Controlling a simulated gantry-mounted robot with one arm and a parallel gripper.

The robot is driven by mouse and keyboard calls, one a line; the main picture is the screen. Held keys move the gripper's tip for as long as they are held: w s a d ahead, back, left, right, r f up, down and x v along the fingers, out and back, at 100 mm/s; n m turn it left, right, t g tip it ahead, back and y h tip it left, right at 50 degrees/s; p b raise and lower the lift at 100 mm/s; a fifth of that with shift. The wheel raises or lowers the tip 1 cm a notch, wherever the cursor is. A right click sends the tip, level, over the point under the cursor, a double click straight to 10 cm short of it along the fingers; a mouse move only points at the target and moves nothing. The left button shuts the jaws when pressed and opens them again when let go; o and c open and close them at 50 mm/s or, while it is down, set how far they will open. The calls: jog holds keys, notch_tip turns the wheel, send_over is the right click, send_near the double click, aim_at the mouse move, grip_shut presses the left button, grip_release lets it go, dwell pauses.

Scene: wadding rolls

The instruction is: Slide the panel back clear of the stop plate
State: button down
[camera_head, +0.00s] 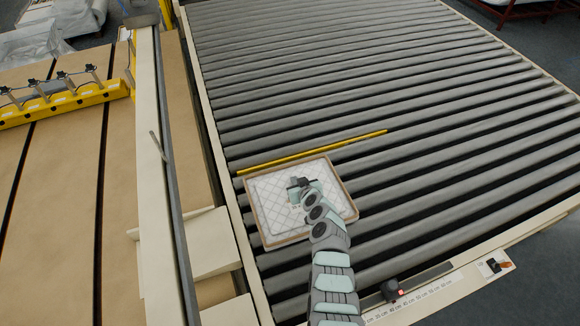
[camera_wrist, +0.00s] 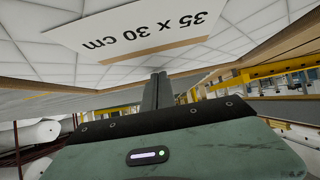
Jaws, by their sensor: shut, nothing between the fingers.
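The panel (camera_head: 272,207) is a white quilted pad in a brown frame, lying on the grey rollers near the left rail. A thin yellow bar (camera_head: 350,140) runs along its far edge, very close to it; I cannot tell whether they touch, or whether this bar is the stop plate. My gripper (camera_head: 303,187) is over the panel's far middle part, fingers together and empty. In the wrist view the shut fingers (camera_wrist: 157,92) point toward the panel's quilted face (camera_wrist: 60,58), beside a white label (camera_wrist: 150,25) reading "35 x 30 cm". Contact with the panel is unclear.
The roller bed (camera_head: 380,80) is bare beyond the yellow bar and to the right. A cream rail (camera_head: 152,190) stands left of the panel. A ruler strip (camera_head: 430,295) and a small black device with a red light (camera_head: 391,290) sit on the near edge.

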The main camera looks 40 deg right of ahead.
jog(key=shift+s+a+p, duration=0.2)
jog(key=shift+s+p, duration=0.15)
jog(key=shift+s, duration=0.25)
jog(key=shift+w+d+r+b, duration=0.1)
jog(key=shift+w+b, duration=0.05)
jog(key=shift+b, duration=0.2)
jog(key=shift+s, duration=0.35)
jog(key=s+a+b, duration=0.2)
jog(key=s+a, duration=0.1)
jog(key=s, duration=0.8)
jog(key=s+a+b, duration=0.3)
jog(key=s, duration=0.9)
jog(key=shift+a+r, duration=0.2)
jog(key=shift+r, duration=0.1)
